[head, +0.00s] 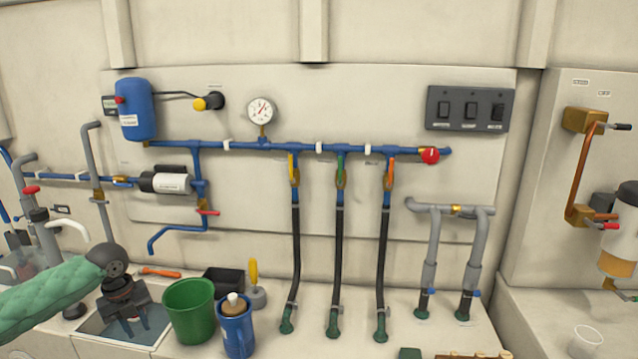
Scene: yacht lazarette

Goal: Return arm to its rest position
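My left arm, in a green quilted sleeve, comes in from the left edge in the head view. My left gripper (136,324) points down over a shallow grey recess (98,327) in the counter, left of the green bucket (189,309). Its two dark fingers look apart, with nothing visible between them. My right gripper and arm are not in view.
A blue jug (236,333) stands right of the bucket, with a black box (222,280) behind. An orange-handled tool (160,272) lies behind the gripper. Blue pipes (300,148) and black hoses (338,250) run along the wall. A white cup (587,338) stands at right.

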